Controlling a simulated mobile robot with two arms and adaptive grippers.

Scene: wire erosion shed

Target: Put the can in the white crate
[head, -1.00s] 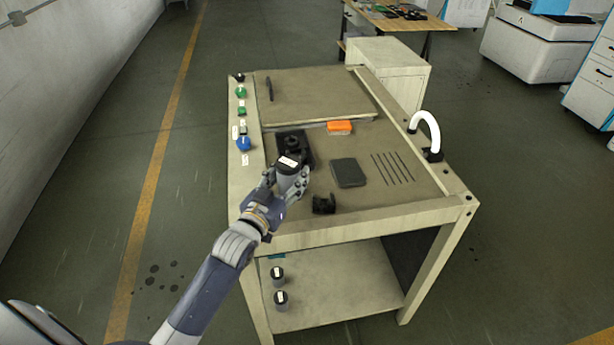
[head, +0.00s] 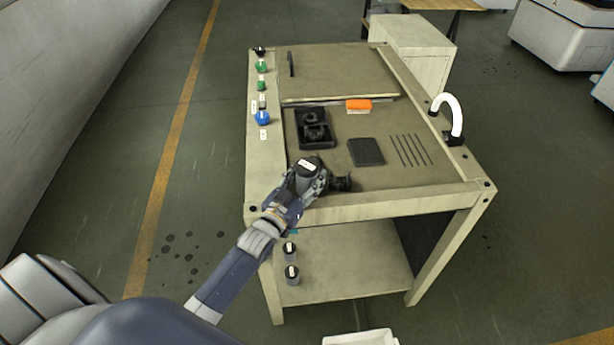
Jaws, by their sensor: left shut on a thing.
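A dark grey can (head: 303,176) with a white label on its top is held in my left gripper (head: 312,182), which is shut on it. The gripper is over the near left part of the workbench (head: 262,185), and its fingers partly hide the can. I cannot tell how far above the bench it is. At the bottom edge, the rim of a white container (head: 360,338), probably the white crate, is partly in view; its inside is cut off. My right gripper is not in view.
Two similar cans (head: 290,250) (head: 292,275) stand on the lower shelf (head: 345,265). A black tray (head: 301,137), a dark pad (head: 366,152), an orange block (head: 358,105), a black part (head: 340,183) and a white curved pipe (head: 455,112) are on the bench.

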